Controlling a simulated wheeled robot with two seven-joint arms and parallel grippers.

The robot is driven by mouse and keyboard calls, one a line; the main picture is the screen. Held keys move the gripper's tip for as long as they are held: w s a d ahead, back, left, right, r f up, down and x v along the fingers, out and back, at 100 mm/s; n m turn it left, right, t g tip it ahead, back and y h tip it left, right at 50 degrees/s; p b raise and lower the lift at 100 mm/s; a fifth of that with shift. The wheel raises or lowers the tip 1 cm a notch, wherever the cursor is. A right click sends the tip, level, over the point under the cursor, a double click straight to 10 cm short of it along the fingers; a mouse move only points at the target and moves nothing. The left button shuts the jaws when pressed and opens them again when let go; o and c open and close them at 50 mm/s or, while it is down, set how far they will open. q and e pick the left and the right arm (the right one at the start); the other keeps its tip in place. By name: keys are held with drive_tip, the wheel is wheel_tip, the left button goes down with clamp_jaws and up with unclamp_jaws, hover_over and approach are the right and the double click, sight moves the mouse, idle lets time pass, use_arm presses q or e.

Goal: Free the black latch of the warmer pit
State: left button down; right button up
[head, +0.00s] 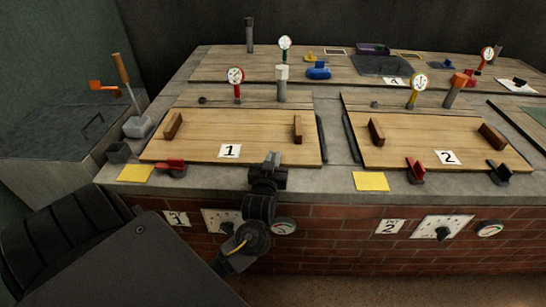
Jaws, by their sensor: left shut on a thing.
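My left gripper (268,170) is shut at the front right corner of the wooden lid marked 1 (200,130). It is on the black latch there, which the fingers mostly hide, so I cannot tell how far the latch is turned. A red latch (171,166) sits at the front left of lid 1. The lid marked 2 (420,125) has a red latch (414,170) at front left and a black latch (498,172) at front right. Gauges on the brick front, pit 1's (284,225) and pit 2's (489,229), are too small to read. My right gripper is out of view.
Yellow cards (135,173) and (371,181) lie on the stone edge. Dial thermometers (236,79) and (418,84) stand behind the lids. A grey block with a wooden-handled tool (122,70) stands at left. The ledge between the pits is clear.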

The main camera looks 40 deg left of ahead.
use_arm(q)
drive_tip(key=m+t+h, duration=0.1)
drive_tip(key=m+h, duration=0.1)
drive_tip(key=shift+d+h+p, duration=0.1)
drive_tip(key=shift+h+p, duration=0.2)
drive_tip(key=shift+h, duration=0.1)
drive_tip(key=shift+w+d+m+t+h, duration=0.15)
drive_tip(key=shift+m+t+h, duration=0.35)
drive_tip(key=shift+m+h, duration=0.5)
drive_tip(key=shift+d+h+p, duration=0.15)
drive_tip(key=shift+h+p, duration=0.2)
drive_tip(key=shift+h, duration=0.35)
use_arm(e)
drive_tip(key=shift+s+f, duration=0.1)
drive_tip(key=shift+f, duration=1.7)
use_arm(q)
drive_tip(key=c, duration=1.5)
unclamp_jaws()
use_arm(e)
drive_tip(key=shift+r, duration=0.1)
